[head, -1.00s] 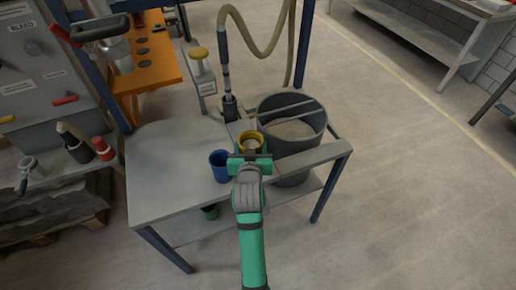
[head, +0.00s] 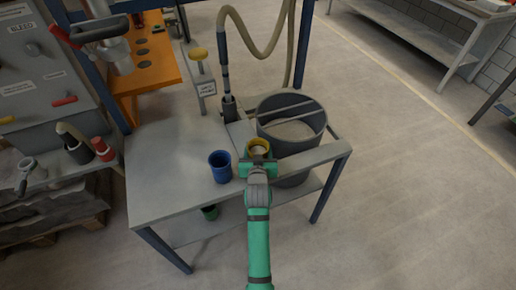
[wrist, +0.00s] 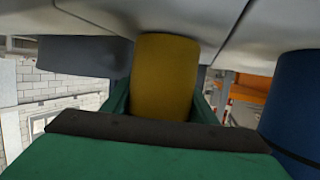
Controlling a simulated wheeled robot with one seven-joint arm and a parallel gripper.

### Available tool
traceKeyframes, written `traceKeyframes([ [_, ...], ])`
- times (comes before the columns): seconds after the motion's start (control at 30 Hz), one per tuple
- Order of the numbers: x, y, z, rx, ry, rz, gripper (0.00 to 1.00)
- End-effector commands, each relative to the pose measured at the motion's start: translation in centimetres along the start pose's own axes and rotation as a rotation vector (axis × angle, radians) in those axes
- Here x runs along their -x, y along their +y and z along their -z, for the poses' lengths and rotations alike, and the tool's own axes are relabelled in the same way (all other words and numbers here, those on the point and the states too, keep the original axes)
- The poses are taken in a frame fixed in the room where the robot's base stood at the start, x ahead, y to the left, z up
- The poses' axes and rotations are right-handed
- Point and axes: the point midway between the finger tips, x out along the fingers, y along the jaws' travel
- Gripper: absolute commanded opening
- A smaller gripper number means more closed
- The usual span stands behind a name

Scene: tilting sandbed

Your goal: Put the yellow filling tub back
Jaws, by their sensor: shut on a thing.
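The yellow filling tub (head: 259,143) is at the right part of the grey table, beside the large bin. It holds pale material that looks like sand. My gripper (head: 259,163) is shut on the tub from the front. In the wrist view the yellow tub (wrist: 165,78) stands between the two green fingers, with the picture turned over. I cannot tell whether the tub touches the table. A blue tub (head: 220,166) stands on the table to the left, apart from my gripper. It also shows at the right edge of the wrist view (wrist: 300,105).
The grey bin (head: 292,122) of sand, with bars across it, is right of the tub. A hose nozzle stands in a dark holder (head: 229,107) behind. A yellow-knobbed post (head: 198,56) is at the back. The table's left part (head: 165,170) is clear. A green tub (head: 209,212) is on the lower shelf.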

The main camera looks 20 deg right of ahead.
Motion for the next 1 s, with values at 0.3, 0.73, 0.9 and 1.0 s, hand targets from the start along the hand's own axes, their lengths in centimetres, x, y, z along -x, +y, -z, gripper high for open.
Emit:
traceKeyframes([
  [0.3,-0.1,0.0,-0.2,0.0,0.001,0.0,0.62],
  [0.73,0.2,0.0,0.1,0.0,0.0,0.0,0.71],
  [0.9,2.5,0.0,0.0,0.001,0.001,0.0,0.71],
  [1.0,4.5,0.0,0.0,0.002,0.001,0.0,0.71],
])
